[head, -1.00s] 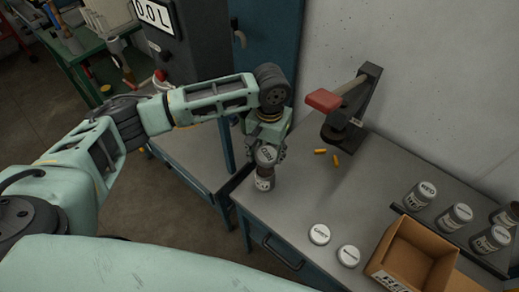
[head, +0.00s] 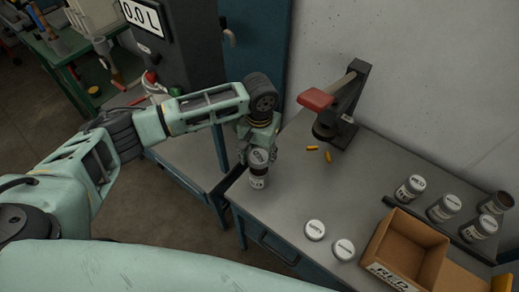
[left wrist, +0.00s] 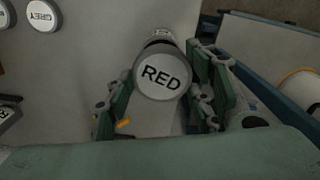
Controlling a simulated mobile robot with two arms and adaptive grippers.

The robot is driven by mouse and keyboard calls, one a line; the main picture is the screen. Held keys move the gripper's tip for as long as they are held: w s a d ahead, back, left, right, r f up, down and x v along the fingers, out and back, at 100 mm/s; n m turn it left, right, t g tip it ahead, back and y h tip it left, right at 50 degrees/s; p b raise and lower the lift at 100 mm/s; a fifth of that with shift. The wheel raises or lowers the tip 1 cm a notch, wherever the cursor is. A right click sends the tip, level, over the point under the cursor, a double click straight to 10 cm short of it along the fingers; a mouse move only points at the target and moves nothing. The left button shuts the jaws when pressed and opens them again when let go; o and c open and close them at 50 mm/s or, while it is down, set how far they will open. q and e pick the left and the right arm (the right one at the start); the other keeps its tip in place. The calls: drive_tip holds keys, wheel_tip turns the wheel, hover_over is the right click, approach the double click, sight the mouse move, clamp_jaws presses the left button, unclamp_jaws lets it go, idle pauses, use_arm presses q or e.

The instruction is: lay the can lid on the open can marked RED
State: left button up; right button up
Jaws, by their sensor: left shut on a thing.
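The can lid (left wrist: 162,74) is a pale disc marked RED. It faces the left wrist camera, between the fingers of my left gripper (left wrist: 163,95), which is shut on it. In the head view, my left gripper (head: 258,150) holds the lid (head: 258,157) over a dark can with a white label (head: 258,182), near the left end of the grey bench. The can shows partly behind the lid in the left wrist view (left wrist: 160,38). The lid hides most of the can's mouth, and I cannot tell whether they touch. My right gripper is not in view.
Two pale lids (head: 315,230) (head: 344,249) lie on the bench (head: 350,195). A cardboard box (head: 408,240) stands at the front right, with several cans (head: 411,188) behind it. Orange plugs (head: 313,148) lie by a red-handled press (head: 335,110). Mid-bench is clear.

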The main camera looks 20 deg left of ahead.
use_arm(q)
drive_tip(key=shift+f+b, duration=0.35)
drive_tip(key=shift+f, duration=1.9)
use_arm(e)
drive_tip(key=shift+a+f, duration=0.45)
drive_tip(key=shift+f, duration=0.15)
use_arm(q)
drive_tip(key=o, duration=1.1)
drive_tip(key=shift+r, duration=0.3)
wheel_tip(320, 180, up, 12)
drive_tip(key=shift+f, duration=0.25)
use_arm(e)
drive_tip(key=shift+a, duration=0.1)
